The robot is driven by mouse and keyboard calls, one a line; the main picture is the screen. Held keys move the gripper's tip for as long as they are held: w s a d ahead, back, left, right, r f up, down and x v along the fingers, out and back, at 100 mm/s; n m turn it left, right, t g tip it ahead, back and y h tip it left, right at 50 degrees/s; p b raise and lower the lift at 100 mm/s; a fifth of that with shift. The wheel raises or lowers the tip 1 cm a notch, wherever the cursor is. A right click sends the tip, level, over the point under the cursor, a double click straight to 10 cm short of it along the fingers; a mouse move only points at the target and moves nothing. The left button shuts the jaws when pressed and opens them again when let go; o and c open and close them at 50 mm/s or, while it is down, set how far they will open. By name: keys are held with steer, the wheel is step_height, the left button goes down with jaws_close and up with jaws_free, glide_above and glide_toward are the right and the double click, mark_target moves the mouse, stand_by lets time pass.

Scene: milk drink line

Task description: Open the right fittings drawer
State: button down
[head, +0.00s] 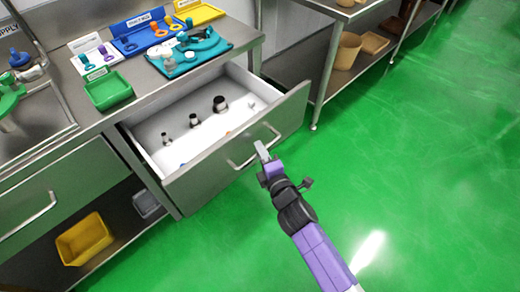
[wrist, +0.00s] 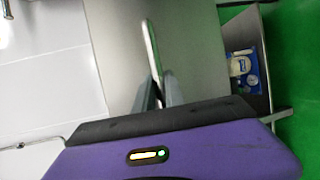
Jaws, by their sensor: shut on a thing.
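The right fittings drawer (head: 199,178) is pulled well out of the steel counter in the head view, its white inside showing several black and metal fittings (head: 194,121). Its bar handle (head: 238,165) is on the front panel. My gripper (head: 262,151) is at the handle and shut on it. In the wrist view the handle (wrist: 150,42) runs up from between the fingers of my gripper (wrist: 158,90); the drawer front (wrist: 190,50) is behind. The exact contact is partly hidden by my fingers.
A closed left drawer (head: 55,195) is beside it. On the counter are a green tray (head: 108,90), a teal tray (head: 208,62) and other coloured trays. A yellow bin (head: 85,238) is on the lower shelf. The green floor (head: 430,170) at right is clear.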

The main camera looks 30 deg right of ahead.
steer(key=c, duration=1.4)
jaws_free()
steer(key=v, duration=0.7)
steer(key=shift+s, duration=0.4)
steer(key=shift+a, duration=0.1)
